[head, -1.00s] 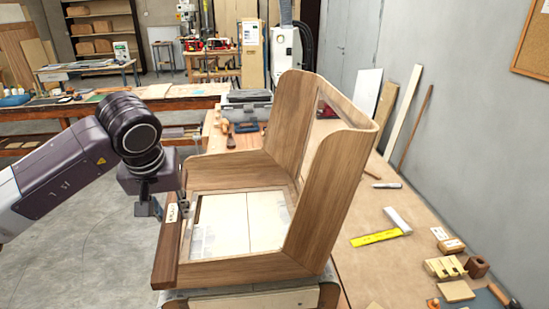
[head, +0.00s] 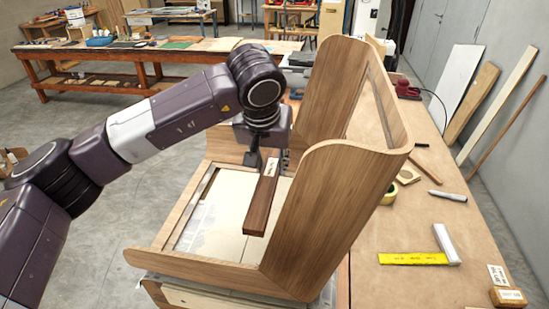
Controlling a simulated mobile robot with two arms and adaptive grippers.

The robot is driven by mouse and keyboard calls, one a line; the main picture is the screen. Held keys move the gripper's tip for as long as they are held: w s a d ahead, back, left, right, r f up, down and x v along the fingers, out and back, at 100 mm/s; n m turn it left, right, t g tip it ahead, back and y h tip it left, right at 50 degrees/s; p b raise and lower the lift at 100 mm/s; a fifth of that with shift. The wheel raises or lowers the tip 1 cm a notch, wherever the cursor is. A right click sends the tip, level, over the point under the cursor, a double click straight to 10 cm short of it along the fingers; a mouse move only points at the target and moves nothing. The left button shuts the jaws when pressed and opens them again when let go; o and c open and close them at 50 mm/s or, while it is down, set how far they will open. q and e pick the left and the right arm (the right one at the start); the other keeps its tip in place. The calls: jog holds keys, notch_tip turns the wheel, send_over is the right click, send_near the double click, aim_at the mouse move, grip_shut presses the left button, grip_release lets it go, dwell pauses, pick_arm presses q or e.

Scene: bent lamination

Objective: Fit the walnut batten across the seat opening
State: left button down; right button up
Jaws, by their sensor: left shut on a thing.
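The walnut batten (head: 259,207) is a dark brown bar with a white label near its far end. My left gripper (head: 262,163) is shut on it near the labelled end and holds it over the right part of the seat opening (head: 222,205). Its near end points toward the camera. I cannot tell how high it is above the opening. The opening is a rectangle in the wooden seat frame (head: 192,265), with a pale panel and printed paper showing inside. The curved back (head: 335,190) rises at the right. My right gripper is not in view.
The workbench (head: 415,285) right of the chair carries a yellow-bladed square (head: 412,258), a marker (head: 447,196), a tape roll (head: 390,194) and small blocks (head: 508,297). Boards (head: 497,103) lean on the wall. The tall chair back stands close to the batten.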

pick_arm(q)
jog(key=f+b, duration=0.1)
jog(key=f, duration=0.2)
jog(key=f+b, duration=0.1)
jog(key=f, duration=0.2)
jog(key=f+b, duration=0.1)
jog(key=f, duration=0.2)
jog(key=shift+w+d, duration=0.2)
jog(key=shift+d, duration=0.2)
jog(key=shift+f+b, duration=0.95)
jog(key=shift+b, duration=0.3)
jog(key=shift+f+b, duration=0.9)
jog(key=shift+f, duration=0.05)
jog(key=shift+f+b, duration=0.25)
jog(key=shift+b, duration=0.05)
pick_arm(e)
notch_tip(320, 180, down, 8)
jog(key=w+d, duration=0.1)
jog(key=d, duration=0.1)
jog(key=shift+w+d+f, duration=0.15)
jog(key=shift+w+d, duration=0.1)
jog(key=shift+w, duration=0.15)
pick_arm(q)
jog(key=shift+s+b, duration=0.1)
jog(key=shift+b, duration=0.25)
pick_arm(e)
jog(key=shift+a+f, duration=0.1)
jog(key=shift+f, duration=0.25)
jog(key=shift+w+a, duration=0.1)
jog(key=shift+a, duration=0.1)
